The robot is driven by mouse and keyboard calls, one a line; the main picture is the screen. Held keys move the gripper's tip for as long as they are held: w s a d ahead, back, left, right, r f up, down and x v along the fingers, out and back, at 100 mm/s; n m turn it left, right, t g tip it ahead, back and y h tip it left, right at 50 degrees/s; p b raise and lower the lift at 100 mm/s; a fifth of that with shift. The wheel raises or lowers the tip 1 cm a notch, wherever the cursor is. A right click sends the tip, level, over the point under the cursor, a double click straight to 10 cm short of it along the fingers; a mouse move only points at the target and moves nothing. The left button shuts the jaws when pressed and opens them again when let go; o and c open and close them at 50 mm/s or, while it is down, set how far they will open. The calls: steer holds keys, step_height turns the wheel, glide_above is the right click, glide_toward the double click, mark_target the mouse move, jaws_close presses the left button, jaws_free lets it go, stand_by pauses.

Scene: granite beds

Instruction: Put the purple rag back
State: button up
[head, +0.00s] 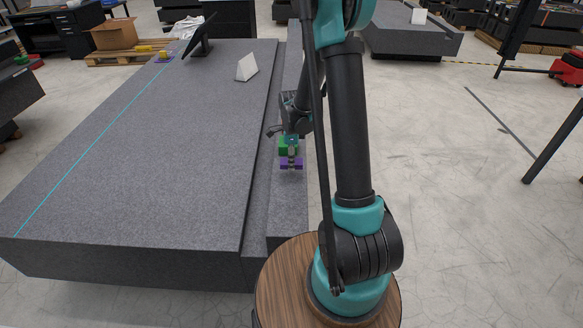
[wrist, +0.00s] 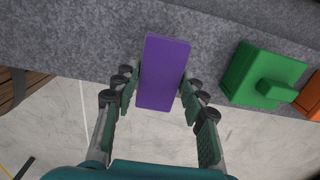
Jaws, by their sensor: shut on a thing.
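The purple rag (wrist: 164,72), a flat oblong block in shape, is between my gripper's fingers (wrist: 161,88) in the wrist view. The fingers are closed on its two long sides. Its upper part shows against the grey granite and its lower part against the pale floor. In the head view the purple rag (head: 298,163) is small, at the lower granite ledge, with my gripper (head: 291,157) over its middle. I cannot tell whether it touches the ledge.
A green block with a knob (wrist: 262,72) lies right of the rag, with an orange thing (wrist: 310,100) beyond. The wide granite bed (head: 140,170) carries a white wedge (head: 246,67) and a dark screen (head: 200,38). Its middle is clear.

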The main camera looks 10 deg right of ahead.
steer(key=shift+f, duration=1.85)
steer(key=o, duration=1.3)
steer(key=shift+f, duration=0.15)
step_height(320, 180, up, 12)
steer(key=shift+s+r, duration=0.1)
steer(key=shift+r, duration=0.05)
steer(key=s+d+n+t, duration=0.1)
steer(key=s+n, duration=0.5)
steer(key=s, duration=0.1)
steer(key=s+d+r+n+t, duration=0.1)
steer(key=s+n, duration=0.6)
steer(key=s, duration=0.1)
steer(key=s+d+n+t, duration=0.2)
steer(key=s+n, duration=0.5)
steer(key=s, duration=0.1)
steer(key=shift+d+r, duration=0.1)
steer(key=shift+r, duration=0.15)
